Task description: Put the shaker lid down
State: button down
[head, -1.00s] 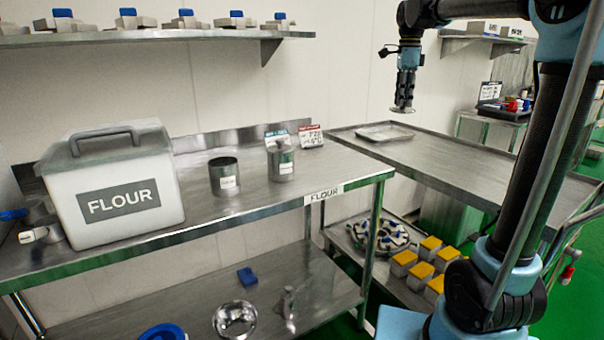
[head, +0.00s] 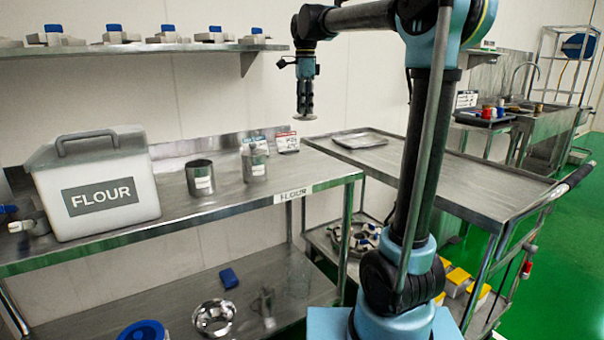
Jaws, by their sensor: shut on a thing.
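My gripper (head: 304,107) points down and is shut on the shaker lid (head: 304,118), a thin pale metal disc at its tips. It hangs in the air, in the picture just above the far right end of the flour table (head: 225,215), apart from the surface. Two metal cylinders stand upright on this table: an open-topped one (head: 200,177) and one to its right (head: 254,166). I cannot tell from here which one the lid belongs to.
A white flour bin (head: 98,185) fills the table's left side. Small signs (head: 287,142) stand at the back right. A steel cart (head: 440,180) with a flat tray (head: 359,139) stands to the right. The table's front right is clear.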

jog(key=shift+f+n, duration=0.75)
jog(key=shift+f, duration=2.35)
jog(key=shift+f+n, duration=0.7)
jog(key=shift+f, duration=2.4)
jog(key=shift+f+n, duration=0.75)
jog(key=shift+f, duration=2.35)
jog(key=c, duration=1.4)
grip_release()
jog(key=shift+f, duration=0.1)
